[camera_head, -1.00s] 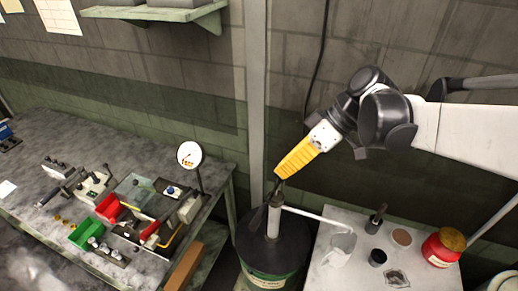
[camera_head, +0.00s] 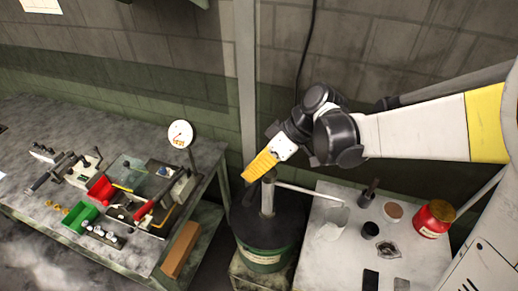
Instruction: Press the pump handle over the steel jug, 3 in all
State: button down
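The pump (camera_head: 267,198) stands upright on a dark-topped green drum (camera_head: 263,258), left of the small light table. Its pale spout (camera_head: 305,191) reaches right to above the steel jug (camera_head: 333,224), which stands on that table's left side. A dark part, seemingly the pump handle (camera_head: 250,194), shows left of the pump column, just under my gripper. My gripper (camera_head: 249,177), with yellow fingers, slants down-left at the pump's top. Its fingertips appear close to the handle; I cannot tell whether they touch it. The gap between the fingers is not visible.
The light table (camera_head: 318,262) also holds a red jar (camera_head: 433,218), a dark cup (camera_head: 370,230) and other small items. A workbench (camera_head: 35,120) with tools, a red bin (camera_head: 101,188) and a green bin (camera_head: 84,215) stands left. A post (camera_head: 245,90) rises behind the drum.

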aim_at(252, 190)
jog(key=shift+s+d+f, duration=0.1)
jog(key=shift+s+f, duration=0.15)
jog(key=shift+f, duration=0.3)
jog(key=shift+s+d+f, duration=0.1)
jog(key=shift+s+f, duration=0.1)
jog(key=shift+f, duration=0.35)
jog(key=shift+s+a+f+n+t+h+b, duration=0.15)
jog(key=shift+s+f+t+b, duration=0.15)
jog(key=shift+f+b, duration=0.3)
jog(key=shift+s+a+f+n+t+h+b, duration=0.15)
jog(key=shift+s+f+t+b, duration=0.15)
jog(key=shift+f+b, duration=0.25)
notch_tip(252, 190, down, 9)
jog(key=s+n+t+h+b, duration=0.1)
jog(key=t+b, duration=0.2)
jog(key=b, duration=0.4)
jog(key=shift+a+r, duration=0.1)
